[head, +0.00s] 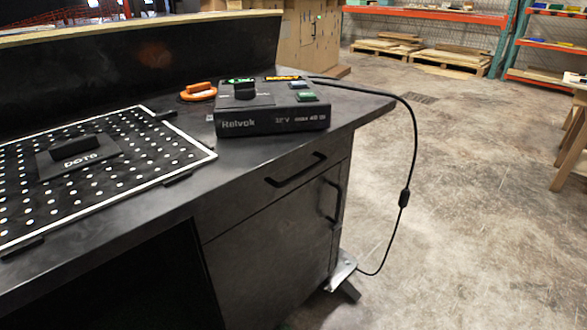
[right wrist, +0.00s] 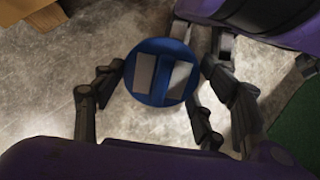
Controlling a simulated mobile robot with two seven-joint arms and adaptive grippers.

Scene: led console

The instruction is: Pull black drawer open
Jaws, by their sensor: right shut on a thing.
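The black drawer (head: 250,197) is at the top of the dark cabinet under the console's desk, in the head view. Its front looks flush with the cabinet, so it appears closed. The drawer has a black bar handle (head: 296,170). My right gripper (right wrist: 165,77) shows only in the right wrist view. Its fingers are shut on a round blue thing (right wrist: 160,93) with two pale patches, held above a concrete floor. The drawer is not seen in that view. My left gripper is in neither view.
Below the drawer is a cabinet door (head: 265,250) with an upright handle (head: 332,201). On the desk are a black box (head: 270,121), an orange item (head: 198,91) and a dotted panel (head: 100,165). A black cable (head: 411,150) hangs at the right. Floor there is mostly clear.

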